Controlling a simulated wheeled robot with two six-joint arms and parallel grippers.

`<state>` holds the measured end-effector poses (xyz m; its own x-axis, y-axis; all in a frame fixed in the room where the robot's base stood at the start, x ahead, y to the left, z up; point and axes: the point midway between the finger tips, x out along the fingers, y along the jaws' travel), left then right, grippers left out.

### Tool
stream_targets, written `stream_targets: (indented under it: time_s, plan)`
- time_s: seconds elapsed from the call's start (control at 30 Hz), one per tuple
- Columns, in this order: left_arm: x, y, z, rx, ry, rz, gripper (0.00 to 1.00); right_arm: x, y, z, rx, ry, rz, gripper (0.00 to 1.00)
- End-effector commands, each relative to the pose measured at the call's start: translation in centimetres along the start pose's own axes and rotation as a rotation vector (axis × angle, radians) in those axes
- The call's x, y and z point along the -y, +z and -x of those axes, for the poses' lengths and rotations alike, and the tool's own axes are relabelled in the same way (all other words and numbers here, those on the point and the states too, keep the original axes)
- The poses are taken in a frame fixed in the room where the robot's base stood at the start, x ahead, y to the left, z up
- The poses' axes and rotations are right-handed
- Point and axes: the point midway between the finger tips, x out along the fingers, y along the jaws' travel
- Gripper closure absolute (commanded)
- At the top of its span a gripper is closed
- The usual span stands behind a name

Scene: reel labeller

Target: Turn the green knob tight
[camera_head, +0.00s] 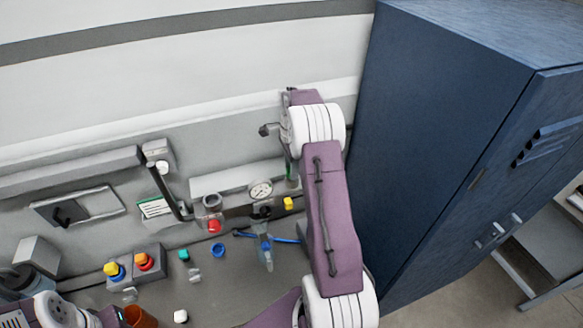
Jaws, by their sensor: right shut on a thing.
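My right arm rises from the bottom and bends over at a purple and white wrist. My right gripper (288,152) hangs below this wrist against the back panel, small and partly covered by the arm. A narrow green part, seemingly the green knob (291,170), shows right at its fingertips. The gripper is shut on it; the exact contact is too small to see. The knob's tightness cannot be told. My left arm shows only at the bottom left corner, and its gripper cannot be made out.
A round gauge (260,190) sits just left of the green part. A tall blue cabinet (445,130) stands close on the right.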

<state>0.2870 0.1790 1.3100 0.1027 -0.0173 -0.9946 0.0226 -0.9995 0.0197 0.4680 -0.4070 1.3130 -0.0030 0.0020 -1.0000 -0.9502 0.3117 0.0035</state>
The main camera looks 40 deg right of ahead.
Motion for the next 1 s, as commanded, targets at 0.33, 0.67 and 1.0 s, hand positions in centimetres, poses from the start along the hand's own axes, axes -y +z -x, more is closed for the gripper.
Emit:
stream_targets:
  time_s: [0.33,0.67,1.0]
  plan:
    - [0.0,0.0,0.0,0.0,0.0,0.0,0.64,-0.1,-0.1,0.0,-0.001,0.002,-0.008,1.0]
    - [0.0,0.0,0.0,0.0,0.0,0.0,0.64,0.0,-0.1,0.1,-0.002,-0.001,-0.006,0.43]
    - [0.0,0.2,-2.1,0.0,0.0,0.0,0.64,0.2,-0.2,3.4,-0.003,-0.01,-0.006,0.43]
